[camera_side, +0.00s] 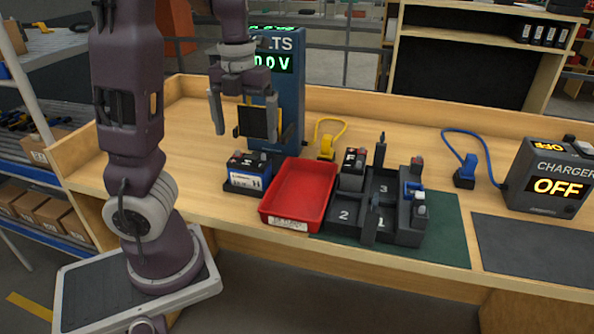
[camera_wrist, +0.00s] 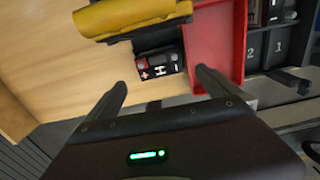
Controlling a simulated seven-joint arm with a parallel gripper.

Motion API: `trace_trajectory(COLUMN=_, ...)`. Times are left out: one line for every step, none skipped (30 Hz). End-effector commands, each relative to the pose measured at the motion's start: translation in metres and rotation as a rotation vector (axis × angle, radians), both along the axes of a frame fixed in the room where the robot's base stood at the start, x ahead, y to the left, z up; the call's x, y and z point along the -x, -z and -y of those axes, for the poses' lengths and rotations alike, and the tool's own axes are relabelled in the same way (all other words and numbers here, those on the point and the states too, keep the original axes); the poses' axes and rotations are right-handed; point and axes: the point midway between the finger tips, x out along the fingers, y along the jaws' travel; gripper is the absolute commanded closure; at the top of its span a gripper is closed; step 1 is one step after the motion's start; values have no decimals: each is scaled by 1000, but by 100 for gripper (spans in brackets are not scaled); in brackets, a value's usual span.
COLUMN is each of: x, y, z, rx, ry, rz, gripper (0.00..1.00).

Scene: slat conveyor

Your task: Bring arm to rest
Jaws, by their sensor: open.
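My gripper (camera_side: 245,128) hangs above the bench near the voltmeter. It is open; in the wrist view its two fingers (camera_wrist: 162,82) stand apart with nothing held between them. Below it, a battery marked H (camera_side: 247,171) sits in a dark holder left of the red tray. The same battery (camera_wrist: 159,66) shows beyond the fingertips in the wrist view, apart from them. The blue voltmeter (camera_side: 290,95) stands behind the gripper, its display partly hidden by my arm.
A red tray (camera_side: 273,206) lies beside a black numbered rack (camera_side: 405,237) holding several batteries. The charger (camera_side: 550,170) at right reads OFF. A dark mat (camera_side: 525,250) is bare.

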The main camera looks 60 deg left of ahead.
Motion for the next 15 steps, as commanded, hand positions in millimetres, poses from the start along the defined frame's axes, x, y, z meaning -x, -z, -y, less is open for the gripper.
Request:
trace_trajectory(x=-1, y=1, z=5, rx=16, ry=65, rz=10, gripper=0)
trace_trajectory(x=-2, y=1, z=11, rx=32, ry=146, rz=22, gripper=0)
trace_trajectory(x=-3, y=2, z=23, rx=58, ry=305, rz=48, gripper=0)
trace_trajectory(x=-4, y=1, z=35, rx=76, ry=459, rz=75, gripper=0)
trace_trajectory(x=-5, y=-1, z=48, rx=88, ry=638, rz=110, gripper=0)
trace_trajectory(x=-5, y=-6, z=66, rx=90, ry=901, rz=166, gripper=0)
trace_trajectory(x=-4, y=-10, z=80, rx=77, ry=1104, rz=209, gripper=0)
trace_trajectory(x=-1, y=-15, z=93, rx=56, ry=1307, rz=249, gripper=0)
trace_trajectory(x=3, y=-22, z=110, rx=8, ry=1576, rz=297, gripper=0)
trace_trajectory(x=6, y=-27, z=122, rx=-43, ry=1777, rz=328, gripper=0)
trace_trajectory(x=11, y=-32, z=134, rx=-103, ry=1979, rz=348, gripper=0)
trace_trajectory(x=19, y=-38, z=149, rx=-197, ry=2246, rz=361, gripper=0)
trace_trajectory(x=25, y=-42, z=159, rx=-279, ry=2441, rz=353, gripper=0)
trace_trajectory(x=31, y=-46, z=168, rx=-365, ry=2627, rz=331, gripper=0)
trace_trajectory(x=39, y=-49, z=179, rx=-481, ry=2861, rz=277, gripper=0)
